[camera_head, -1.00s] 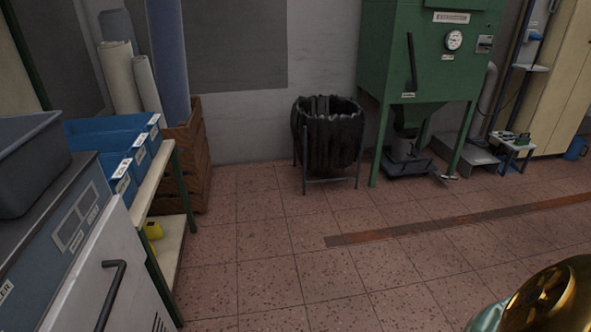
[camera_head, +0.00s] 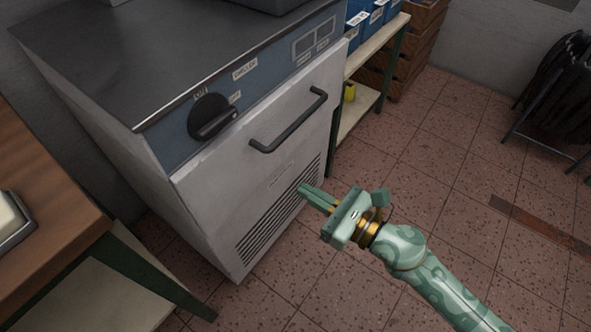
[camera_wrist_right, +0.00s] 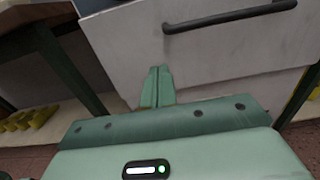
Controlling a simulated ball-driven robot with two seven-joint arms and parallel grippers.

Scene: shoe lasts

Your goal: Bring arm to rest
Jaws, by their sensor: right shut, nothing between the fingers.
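My right gripper (camera_head: 304,190) is green and reaches in from the lower right in the head view. Its fingers are together with nothing between them. They point at the lower front of the white chiller cabinet (camera_head: 190,210), near its vent slots. The fingers also show closed in the right wrist view (camera_wrist_right: 157,72), below the cabinet's dark bar handle (camera_wrist_right: 230,18). I cannot tell whether the fingertips touch the cabinet; no contact shows. My left gripper is not in view.
A wooden-topped table (camera_head: 45,205) stands at the left. Beyond the cabinet is a shelf (camera_head: 372,50) with blue bins (camera_head: 375,14) and a wooden crate (camera_head: 418,50). A black bag on a stand (camera_head: 560,95) is at the right. Tiled floor (camera_head: 430,190) lies open between.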

